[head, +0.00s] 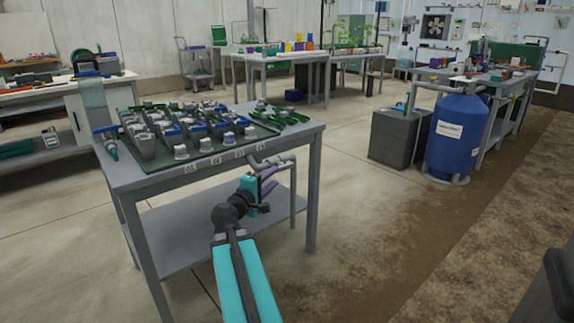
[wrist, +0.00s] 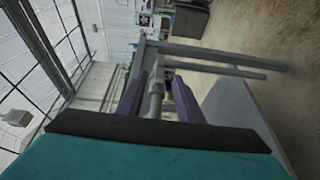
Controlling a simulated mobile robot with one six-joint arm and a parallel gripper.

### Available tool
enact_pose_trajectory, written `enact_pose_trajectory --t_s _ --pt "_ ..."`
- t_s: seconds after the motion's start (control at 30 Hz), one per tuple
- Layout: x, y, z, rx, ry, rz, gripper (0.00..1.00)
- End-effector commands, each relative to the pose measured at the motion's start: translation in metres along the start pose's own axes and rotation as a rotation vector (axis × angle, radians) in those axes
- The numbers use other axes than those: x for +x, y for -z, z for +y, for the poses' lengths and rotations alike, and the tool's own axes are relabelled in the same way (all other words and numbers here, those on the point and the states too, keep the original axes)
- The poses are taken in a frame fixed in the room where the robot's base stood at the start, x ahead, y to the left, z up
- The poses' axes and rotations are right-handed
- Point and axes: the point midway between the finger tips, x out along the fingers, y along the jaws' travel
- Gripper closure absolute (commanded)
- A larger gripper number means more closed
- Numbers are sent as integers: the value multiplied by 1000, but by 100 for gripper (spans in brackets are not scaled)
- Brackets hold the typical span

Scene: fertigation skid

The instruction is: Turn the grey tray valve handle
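The grey tray valve with its pipe (head: 272,162) sticks out from the right front edge of the grey table, below the tray. My gripper (head: 268,182), with purple fingers, is just below and in front of this pipe. In the wrist view the fingers of my gripper (wrist: 158,90) stand apart, one on each side of a grey upright part (wrist: 155,98) of the valve. The gripper looks open. I cannot tell whether either finger touches the grey part, and the handle's exact shape is too small to make out.
A blue tank (head: 455,135) and a dark grey box (head: 395,137) stand to the right. The floor between is clear.

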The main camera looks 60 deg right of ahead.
Motion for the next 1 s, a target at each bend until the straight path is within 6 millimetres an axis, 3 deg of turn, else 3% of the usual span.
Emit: enact_pose_trajectory --t_s 0.6,1.0 --pt "71 1 -2 0 0 -1 67" --pt "100 0 -1 1 0 0 67"
